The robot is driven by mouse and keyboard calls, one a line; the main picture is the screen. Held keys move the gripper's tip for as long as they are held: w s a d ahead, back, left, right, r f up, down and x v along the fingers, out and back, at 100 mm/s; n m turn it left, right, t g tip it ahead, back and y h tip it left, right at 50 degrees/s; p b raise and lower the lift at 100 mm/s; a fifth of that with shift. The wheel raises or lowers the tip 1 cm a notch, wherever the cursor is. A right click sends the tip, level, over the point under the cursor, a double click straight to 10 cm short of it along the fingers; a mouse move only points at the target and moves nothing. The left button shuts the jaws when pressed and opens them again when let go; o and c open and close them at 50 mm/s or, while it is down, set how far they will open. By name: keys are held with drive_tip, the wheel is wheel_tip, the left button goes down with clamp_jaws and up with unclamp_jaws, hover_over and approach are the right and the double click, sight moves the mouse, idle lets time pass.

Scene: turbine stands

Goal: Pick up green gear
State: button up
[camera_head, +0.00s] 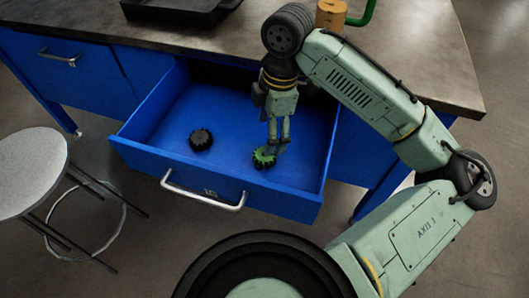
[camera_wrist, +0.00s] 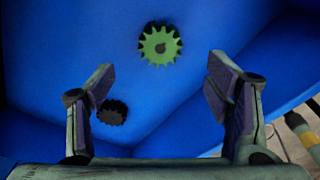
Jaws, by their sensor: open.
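The green gear (camera_head: 263,158) lies flat on the floor of the open blue drawer (camera_head: 222,188), near its front right part. In the wrist view the green gear (camera_wrist: 160,46) sits above and between my two fingertips, apart from both. My gripper (camera_head: 278,149) reaches down into the drawer close to the green gear and partly overlaps it in the head view. In the wrist view my gripper (camera_wrist: 160,85) is wide open with nothing between its fingers. The exact height above the gear cannot be told.
A black gear (camera_head: 200,140) lies in the drawer to the left; it also shows in the wrist view (camera_wrist: 112,112). The drawer walls surround both gears. A black tray (camera_head: 180,10) and an orange-brown object (camera_head: 331,14) sit on the worktop (camera_head: 420,45). A stool (camera_head: 32,170) stands left.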

sight(265, 157)
drive_tip(key=f, duration=0.5)
drive_tip(key=a+f+p, duration=0.1)
drive_tip(key=f, duration=0.2)
drive_tip(key=shift+s+f, duration=0.15)
drive_tip(key=shift+c, duration=0.4)
clamp_jaws()
idle(0.4)
